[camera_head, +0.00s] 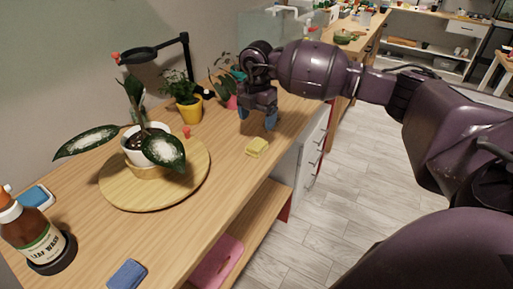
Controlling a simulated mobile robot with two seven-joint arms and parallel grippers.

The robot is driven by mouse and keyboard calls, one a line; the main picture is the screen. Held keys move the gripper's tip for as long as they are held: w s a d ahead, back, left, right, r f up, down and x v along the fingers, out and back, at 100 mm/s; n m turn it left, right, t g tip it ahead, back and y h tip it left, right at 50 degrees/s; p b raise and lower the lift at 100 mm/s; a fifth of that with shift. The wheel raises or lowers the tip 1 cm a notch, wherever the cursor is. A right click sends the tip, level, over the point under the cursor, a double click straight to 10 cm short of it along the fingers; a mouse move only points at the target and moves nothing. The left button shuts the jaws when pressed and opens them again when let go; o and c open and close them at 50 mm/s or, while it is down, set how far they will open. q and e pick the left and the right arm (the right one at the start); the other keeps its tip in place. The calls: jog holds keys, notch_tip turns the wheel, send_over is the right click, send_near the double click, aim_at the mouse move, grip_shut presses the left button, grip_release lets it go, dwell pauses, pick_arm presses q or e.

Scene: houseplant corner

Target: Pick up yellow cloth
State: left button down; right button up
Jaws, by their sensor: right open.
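The yellow cloth (257,147) is a small folded pad. It lies on the wooden counter near its right edge, to the right of the round wooden board. My right gripper (257,120) comes in from the right and hangs above the counter, behind the cloth in the picture. Its blue-tipped fingers point down, spread apart and empty. It is apart from the cloth. My left gripper is not in view.
A potted plant with white-dusted leaves stands on the round board (190,190). A yellow pot (189,111) and a black lamp (186,65) stand behind. A brown bottle (32,232) and blue cloth (127,275) are at the front left. Counter around the yellow cloth is clear.

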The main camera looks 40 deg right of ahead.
aim_at(257, 143)
notch_tip(257, 143, down, 10)
jog(key=shift+s+r+b, duration=0.1)
jog(key=shift+r+b, duration=0.05)
jog(key=shift+b, duration=0.55)
jog(key=c, duration=1)
